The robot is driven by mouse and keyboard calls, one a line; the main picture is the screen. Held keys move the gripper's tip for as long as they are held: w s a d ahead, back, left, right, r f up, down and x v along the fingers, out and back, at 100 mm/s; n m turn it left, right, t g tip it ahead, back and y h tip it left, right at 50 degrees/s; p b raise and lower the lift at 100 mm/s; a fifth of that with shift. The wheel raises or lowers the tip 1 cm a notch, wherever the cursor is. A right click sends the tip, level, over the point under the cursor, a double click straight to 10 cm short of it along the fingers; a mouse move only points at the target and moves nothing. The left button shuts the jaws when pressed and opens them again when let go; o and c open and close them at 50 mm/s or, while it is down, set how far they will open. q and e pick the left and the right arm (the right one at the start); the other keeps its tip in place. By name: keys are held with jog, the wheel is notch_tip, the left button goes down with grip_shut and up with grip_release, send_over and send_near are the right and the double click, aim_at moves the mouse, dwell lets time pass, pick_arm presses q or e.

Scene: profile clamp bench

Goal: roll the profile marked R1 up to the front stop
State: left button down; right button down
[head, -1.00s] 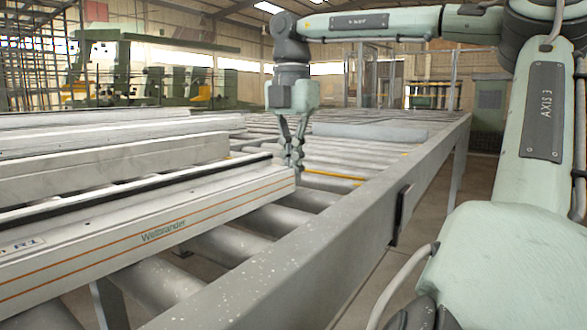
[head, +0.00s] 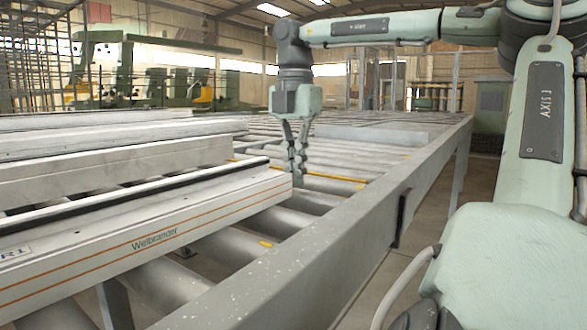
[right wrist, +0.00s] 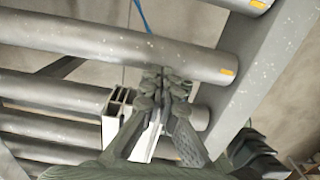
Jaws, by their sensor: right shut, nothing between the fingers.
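The profile marked R1 (head: 140,235) is a long pale beam with orange lines and a black strip on top. It lies on the rollers at the left, its label near the left picture edge. Its hollow end (right wrist: 117,105) shows in the right wrist view. My right gripper (head: 299,178) points down just by that end, fingers shut and empty; its fingertips also show in the right wrist view (right wrist: 165,78). I cannot tell whether they touch the profile. I cannot make out the front stop. My left gripper is not in view.
More pale profiles (head: 110,165) lie behind R1. A grey side rail (head: 310,245) with a black bracket (head: 403,215) bounds the roller table on the right. Bare rollers (head: 235,245) lie between R1 and the rail. A flat grey piece (head: 375,133) lies farther back.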

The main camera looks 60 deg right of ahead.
jog(key=d+r, duration=0.2)
jog(key=r, duration=0.1)
jog(key=shift+s+d+r, duration=0.1)
jog(key=shift+s+d, duration=0.1)
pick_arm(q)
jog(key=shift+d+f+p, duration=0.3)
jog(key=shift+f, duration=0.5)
pick_arm(e)
notch_tip(320, 180, up, 7)
jog(key=shift+a, duration=0.25)
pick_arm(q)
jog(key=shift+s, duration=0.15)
pick_arm(e)
jog(key=shift+s, duration=0.1)
